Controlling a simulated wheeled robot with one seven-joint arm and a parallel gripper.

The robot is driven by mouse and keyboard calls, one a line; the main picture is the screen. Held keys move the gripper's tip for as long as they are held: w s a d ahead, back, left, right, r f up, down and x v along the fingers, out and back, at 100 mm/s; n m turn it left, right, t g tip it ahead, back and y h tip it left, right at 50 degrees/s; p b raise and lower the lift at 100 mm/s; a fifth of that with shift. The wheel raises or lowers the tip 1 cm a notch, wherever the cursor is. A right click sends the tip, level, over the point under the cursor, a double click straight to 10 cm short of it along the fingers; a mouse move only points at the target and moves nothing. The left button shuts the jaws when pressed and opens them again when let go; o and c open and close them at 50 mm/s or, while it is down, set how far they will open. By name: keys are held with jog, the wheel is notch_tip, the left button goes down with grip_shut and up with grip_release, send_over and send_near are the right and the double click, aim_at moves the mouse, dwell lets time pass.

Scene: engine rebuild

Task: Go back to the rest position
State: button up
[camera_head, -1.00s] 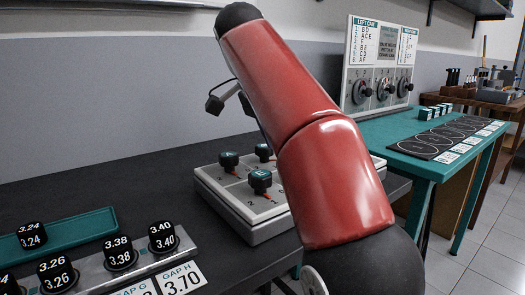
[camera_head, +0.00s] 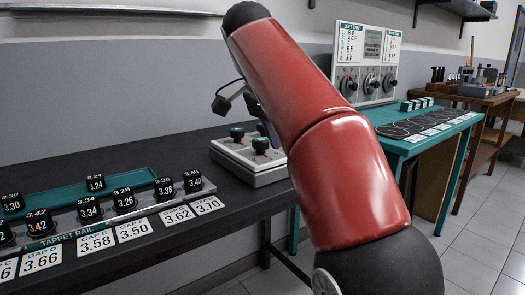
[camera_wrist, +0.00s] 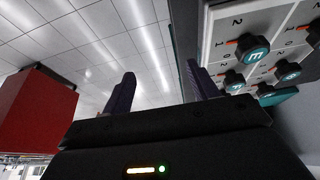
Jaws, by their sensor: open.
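My gripper (camera_wrist: 160,88) shows in the wrist view with its two dark fingers apart and nothing between them. In the head view my red arm reaches up across the middle and hides most of the gripper. The white knob box (camera_head: 262,178) stands on the black bench behind my arm, with dark, teal-topped knobs. In the wrist view the same box (camera_wrist: 222,20) shows at the upper right, beside the right finger, with numbered dials. I cannot tell how far the finger is from it.
The black bench (camera_head: 150,150) holds the tappet rail (camera_head: 150,207) with numbered black tappets, gap cards and a teal tray (camera_head: 70,196) at left. A teal table (camera_head: 405,148) with a dial panel (camera_head: 367,60) stands at right. A wooden bench (camera_head: 485,97) is beyond. The tiled floor (camera_head: 480,220) is clear.

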jog(key=s+d+f+n+t+y, duration=0.1)
jog(key=s+d+f+n+y, duration=0.1)
jog(key=s+d+f+n, duration=0.5)
jog(key=s+d+f+n+t, duration=0.1)
jog(key=s+d+f+n, duration=0.1)
jog(key=s+f, duration=0.5)
jog(key=s+d+f+n+t+y, duration=0.1)
jog(key=s+d+f+n, duration=0.1)
jog(key=s+f, duration=0.5)
notch_tip(320, 180, down, 6)
jog(key=shift+r+y, duration=0.1)
jog(key=shift+y, duration=0.2)
jog(key=shift+w+r, duration=0.1)
dwell(0.5)
